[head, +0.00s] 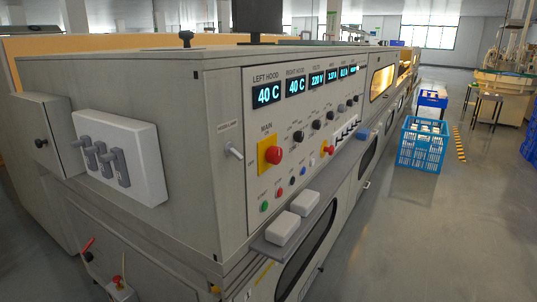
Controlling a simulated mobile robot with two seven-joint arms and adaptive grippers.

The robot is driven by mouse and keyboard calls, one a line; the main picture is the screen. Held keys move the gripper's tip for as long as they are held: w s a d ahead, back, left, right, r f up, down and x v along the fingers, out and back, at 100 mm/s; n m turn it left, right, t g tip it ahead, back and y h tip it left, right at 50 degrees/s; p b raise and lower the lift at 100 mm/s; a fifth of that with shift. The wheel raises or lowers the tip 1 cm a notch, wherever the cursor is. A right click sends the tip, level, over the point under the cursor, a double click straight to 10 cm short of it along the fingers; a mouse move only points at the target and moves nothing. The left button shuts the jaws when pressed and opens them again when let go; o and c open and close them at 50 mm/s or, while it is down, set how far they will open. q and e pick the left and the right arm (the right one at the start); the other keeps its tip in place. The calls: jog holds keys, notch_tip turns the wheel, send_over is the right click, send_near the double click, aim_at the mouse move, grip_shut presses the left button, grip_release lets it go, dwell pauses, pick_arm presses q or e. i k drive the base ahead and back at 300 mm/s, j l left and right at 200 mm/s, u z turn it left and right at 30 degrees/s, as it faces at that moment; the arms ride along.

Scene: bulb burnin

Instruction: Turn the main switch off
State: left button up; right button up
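The main switch (272,155) is a red knob on a yellow plate, under the label "MAIN" on the grey front panel of the long machine (215,165). I cannot tell from this view which position the knob is in. The displays above it are lit; the two nearest (267,95) read 40 C under "LEFT HOOD" and "RIGHT HOOD". Neither of my grippers shows in the head view.
A second red knob on yellow (328,148) sits further right, near black knobs (298,136) and small buttons. A narrow shelf (268,246) carrying two white blocks (283,228) juts out below the panel.

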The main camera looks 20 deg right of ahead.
aim_at(274, 156)
jog(key=l+u, duration=0.2)
jog(key=l, duration=0.35)
jog(key=k+l+u, duration=0.25)
jog(key=l, duration=0.3)
jog(key=k+l+u, duration=0.1)
jog(key=l, duration=0.45)
jog(key=k+l, duration=0.1)
jog(key=l, duration=0.45)
jog(key=u, duration=0.05)
